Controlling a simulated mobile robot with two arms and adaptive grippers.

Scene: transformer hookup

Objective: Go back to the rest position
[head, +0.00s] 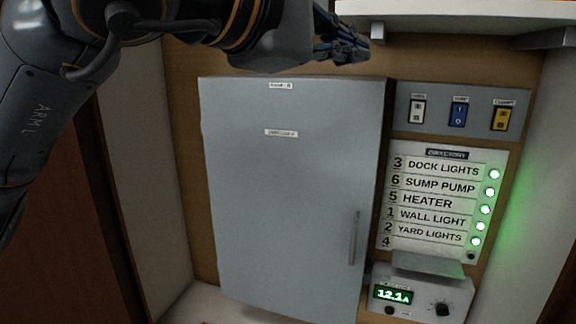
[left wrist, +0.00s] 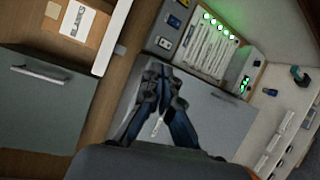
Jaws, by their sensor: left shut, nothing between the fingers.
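My left arm comes in from the upper left in the head view. Its gripper (head: 352,48) is raised in front of the wall, just above the grey panel door (head: 285,180). In the left wrist view the fingers of my left gripper (left wrist: 160,75) are together, with nothing held, in front of the panel door (left wrist: 225,125). The door is closed in the head view, with a vertical handle (head: 354,237) at its lower right. My right gripper is not in view.
Right of the door are three switches (head: 457,112), a directory board (head: 430,205) with several green lights, and a meter (head: 422,298) reading 12.1A. A shelf (head: 450,20) juts out at the upper right, close to my left gripper. Small items lie on a surface (left wrist: 285,105) in the wrist view.

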